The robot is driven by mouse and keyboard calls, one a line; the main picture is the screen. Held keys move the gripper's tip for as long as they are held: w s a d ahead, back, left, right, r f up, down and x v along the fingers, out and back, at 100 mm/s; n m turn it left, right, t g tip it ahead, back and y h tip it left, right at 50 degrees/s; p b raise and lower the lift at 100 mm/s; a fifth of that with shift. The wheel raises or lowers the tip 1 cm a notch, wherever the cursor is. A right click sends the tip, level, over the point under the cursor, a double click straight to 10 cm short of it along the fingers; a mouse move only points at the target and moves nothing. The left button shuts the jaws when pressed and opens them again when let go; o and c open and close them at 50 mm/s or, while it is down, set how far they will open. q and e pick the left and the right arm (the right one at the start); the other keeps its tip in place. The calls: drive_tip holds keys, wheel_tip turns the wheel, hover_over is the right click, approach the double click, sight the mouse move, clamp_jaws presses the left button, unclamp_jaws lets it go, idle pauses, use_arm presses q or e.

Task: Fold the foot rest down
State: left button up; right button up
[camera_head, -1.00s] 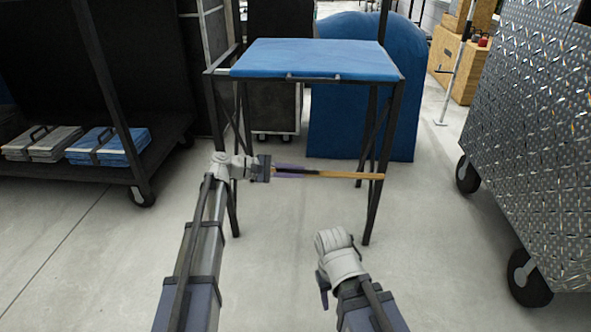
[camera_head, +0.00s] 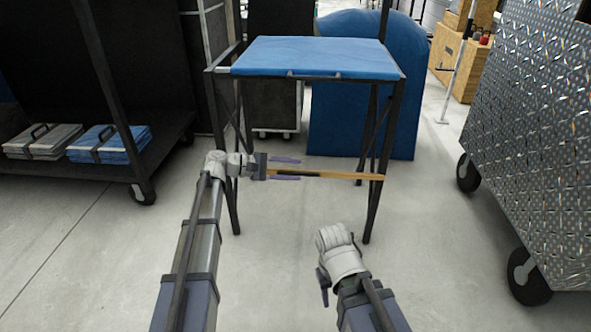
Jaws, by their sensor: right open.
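The foot rest (camera_head: 340,176) is a thin tan, wood-like panel with a dark strip. It lies nearly level, seen edge-on, low between the black legs of a tall chair with a blue seat (camera_head: 315,57). My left gripper (camera_head: 286,169) is at the left part of the foot rest. Its two purple fingers are apart, one above the panel and one near its lower edge; I cannot tell whether they touch it. My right gripper (camera_head: 323,288) hangs low in front of the chair, apart from it, open, with its fingers partly hidden by its own wrist.
A dark cart (camera_head: 165,135) with folded grey and blue pads stands at left. A metal diamond-plate cart (camera_head: 535,130) on wheels stands at right. A blue rounded panel (camera_head: 345,125) is behind the chair. The floor in front of the chair is clear.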

use_arm(q)
drive_tip(key=p+v, duration=0.1)
drive_tip(key=v, duration=0.5)
drive_tip(key=shift+a, duration=0.25)
drive_tip(key=shift+s, duration=0.1)
drive_tip(key=s+d+f+m+g+y+p, duration=0.2)
drive_tip(key=s+d+m+y+p, duration=0.2)
drive_tip(key=s+d, duration=0.3)
drive_tip(key=s+d+f+m+g+y+p, duration=0.25)
drive_tip(key=s+d+p, duration=0.25)
drive_tip(key=s, duration=0.5)
drive_tip(key=s+a+r+m+y+p, duration=0.2)
drive_tip(key=s+m+y+p, duration=0.15)
drive_tip(key=s+y, duration=0.2)
drive_tip(key=s+a+r+m+y+p, duration=0.25)
drive_tip(key=s+m+y, duration=0.2)
drive_tip(key=s, duration=0.25)
wheel_tip(320, 180, up, 36)
drive_tip(key=p, duration=3.7)
drive_tip(key=shift+w+d+h+p, duration=0.25)
drive_tip(key=shift+h+p, duration=0.15)
drive_tip(key=shift+h, duration=0.05)
drive_tip(key=shift+a+r+m, duration=0.1)
drive_tip(key=shift+r+m, duration=0.05)
drive_tip(key=shift+m, duration=0.1)
